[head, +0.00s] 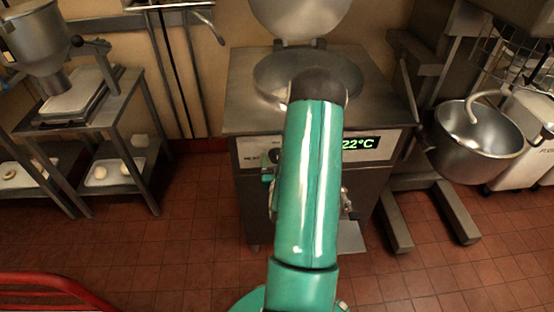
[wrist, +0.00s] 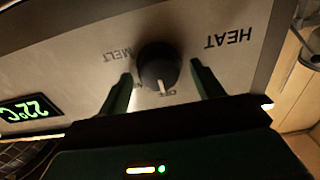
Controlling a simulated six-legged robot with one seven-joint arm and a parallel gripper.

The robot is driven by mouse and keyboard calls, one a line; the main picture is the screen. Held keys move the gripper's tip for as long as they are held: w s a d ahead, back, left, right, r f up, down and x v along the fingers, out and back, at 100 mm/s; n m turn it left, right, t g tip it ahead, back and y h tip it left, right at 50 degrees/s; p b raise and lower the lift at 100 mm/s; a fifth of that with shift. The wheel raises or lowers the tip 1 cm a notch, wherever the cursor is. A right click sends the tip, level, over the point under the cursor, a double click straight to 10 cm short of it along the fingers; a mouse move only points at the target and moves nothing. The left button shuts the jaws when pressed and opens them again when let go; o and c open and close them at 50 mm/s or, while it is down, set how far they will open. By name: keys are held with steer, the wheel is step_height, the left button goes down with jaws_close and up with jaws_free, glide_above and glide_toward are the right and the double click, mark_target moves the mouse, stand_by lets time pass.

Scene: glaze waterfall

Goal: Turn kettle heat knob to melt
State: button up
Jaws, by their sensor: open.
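The kettle (head: 240,105) stands in the middle of the head view, its round lid raised. Its front panel (head: 248,152) has a green display (head: 360,143) reading 22°C. In the upside-down wrist view, the black heat knob (wrist: 158,62) has its white pointer toward the small OFF mark. The MELT label (wrist: 120,54) is left of the knob and the HEAT label (wrist: 228,38) is farther right. My gripper (wrist: 160,71) is open, with one finger on either side of the knob. I cannot tell whether the fingers touch it. My arm hides much of the panel in the head view.
A steel mixer bowl (head: 475,140) is at the right, close to the kettle. A metal rack (head: 120,110) with trays and a hopper (head: 38,35) stands at the left. A red rail (head: 50,285) is at lower left. The tiled floor (head: 185,235) between is clear.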

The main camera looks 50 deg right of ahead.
steer(key=c, duration=1)
steer(key=shift+m, duration=0.3)
steer(key=m, duration=2.3)
steer(key=shift+s+d+f, duration=0.2)
steer(key=shift+f, duration=0.1)
steer(key=shift+o, duration=0.2)
steer(key=shift+m, duration=0.3)
